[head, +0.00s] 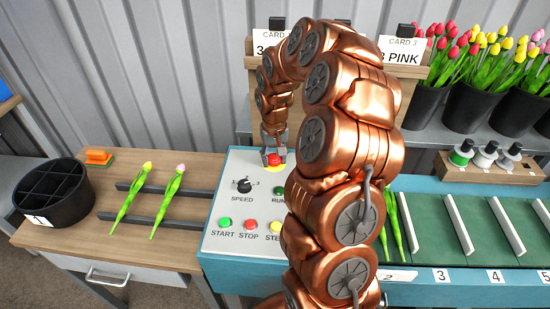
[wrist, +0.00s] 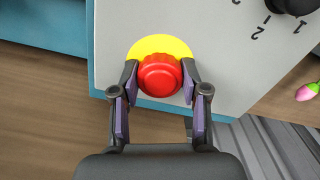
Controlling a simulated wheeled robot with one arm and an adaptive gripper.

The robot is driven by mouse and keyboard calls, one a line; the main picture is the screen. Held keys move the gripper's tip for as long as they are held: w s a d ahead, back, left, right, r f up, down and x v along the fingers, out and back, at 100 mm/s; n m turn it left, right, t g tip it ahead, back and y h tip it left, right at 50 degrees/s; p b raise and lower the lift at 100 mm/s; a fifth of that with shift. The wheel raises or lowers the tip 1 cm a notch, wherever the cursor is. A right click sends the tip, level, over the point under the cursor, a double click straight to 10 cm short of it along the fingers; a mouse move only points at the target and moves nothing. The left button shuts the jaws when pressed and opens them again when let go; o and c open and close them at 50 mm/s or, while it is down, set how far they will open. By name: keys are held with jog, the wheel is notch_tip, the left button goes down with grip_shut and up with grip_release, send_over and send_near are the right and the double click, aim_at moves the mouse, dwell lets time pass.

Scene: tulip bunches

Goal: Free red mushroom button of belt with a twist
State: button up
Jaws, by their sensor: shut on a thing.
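The red mushroom button (head: 273,159) sits on a yellow disc at the top of the white control panel (head: 222,178). In the wrist view the red button (wrist: 160,75) lies between my two fingertips, with the yellow disc (wrist: 150,44) showing behind it. My gripper (head: 273,152) is shut on the button from both sides; it also fills the lower part of the wrist view (wrist: 160,84). Whether the button is latched or sprung out cannot be told.
The panel also has a black speed knob (head: 243,186), a green start button (head: 225,223), a red stop button (head: 250,225) and a yellow button (head: 275,227). The green belt (head: 490,225) with white dividers is at right. Two tulips (head: 170,195) lie on rails at left, near a black bucket (head: 55,215).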

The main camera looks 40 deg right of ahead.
jog(key=shift+m+b, duration=1.2)
jog(key=shift+b, duration=0.15)
jog(key=shift+f+m+b, duration=0.15)
jog(key=shift+m+b, duration=0.85)
jog(key=shift+b, duration=0.15)
jog(key=shift+m+b, duration=0.65)
jog(key=shift+m, duration=0.05)
jog(key=shift+m+b, duration=0.75)
jog(key=shift+m, duration=0.35)
jog(key=o, duration=0.8)
jog(key=shift+c, duration=0.2)
jog(key=shift+r, duration=0.2)
